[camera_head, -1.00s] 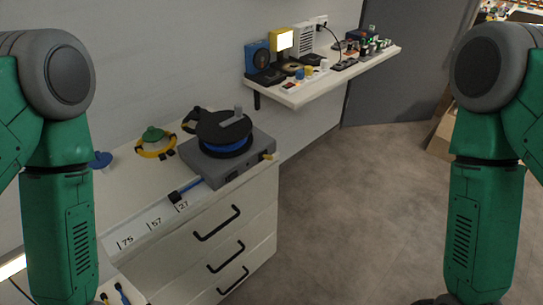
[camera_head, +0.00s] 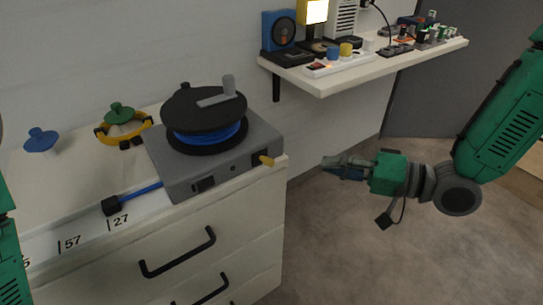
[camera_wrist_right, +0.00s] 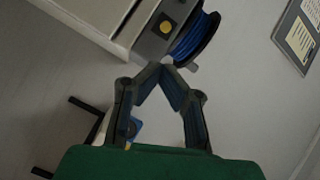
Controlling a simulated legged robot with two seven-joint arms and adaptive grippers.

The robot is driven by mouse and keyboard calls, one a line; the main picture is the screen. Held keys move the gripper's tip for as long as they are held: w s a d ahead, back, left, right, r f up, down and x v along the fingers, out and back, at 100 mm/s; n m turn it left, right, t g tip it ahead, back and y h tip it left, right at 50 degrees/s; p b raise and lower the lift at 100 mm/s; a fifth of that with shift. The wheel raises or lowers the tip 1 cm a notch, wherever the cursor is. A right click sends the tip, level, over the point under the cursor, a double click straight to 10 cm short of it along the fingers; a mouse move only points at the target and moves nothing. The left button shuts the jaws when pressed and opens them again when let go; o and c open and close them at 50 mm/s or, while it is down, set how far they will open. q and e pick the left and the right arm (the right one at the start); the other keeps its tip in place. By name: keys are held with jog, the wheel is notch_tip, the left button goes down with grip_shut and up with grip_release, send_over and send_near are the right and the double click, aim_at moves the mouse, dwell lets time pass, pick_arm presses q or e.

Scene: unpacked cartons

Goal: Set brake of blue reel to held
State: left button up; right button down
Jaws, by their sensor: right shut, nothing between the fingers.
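The blue reel (camera_head: 207,130) has black flanges, blue cord and a grey crank on top, and sits on a grey base box (camera_head: 217,165) on the cabinet top. A small yellow-tipped lever (camera_head: 266,160) sticks out of the box's right end; I take it for the brake. In the right wrist view the reel (camera_wrist_right: 193,38) is at the top, with a round yellow end (camera_wrist_right: 166,27) on the box's face. My right gripper (camera_head: 326,165) is shut and empty, apart from the lever and to its right. It also shows in the right wrist view (camera_wrist_right: 166,68). My left gripper is out of view.
Blue cord ends in a black block (camera_head: 111,206) beside a numbered scale. A yellow ring with a green knob (camera_head: 122,122) and a blue knob (camera_head: 41,140) stand behind. A wall shelf (camera_head: 330,83) with devices is above right. Floor space below my right gripper is clear.

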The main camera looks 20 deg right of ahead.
aim_at(266, 152)
jog(key=shift+d+r, duration=0.15)
jog(key=shift+w, duration=0.1)
jog(key=b+x, duration=0.3)
jog(key=x, duration=0.6)
jog(key=shift+w+a, duration=0.25)
jog(key=shift+a, duration=0.2)
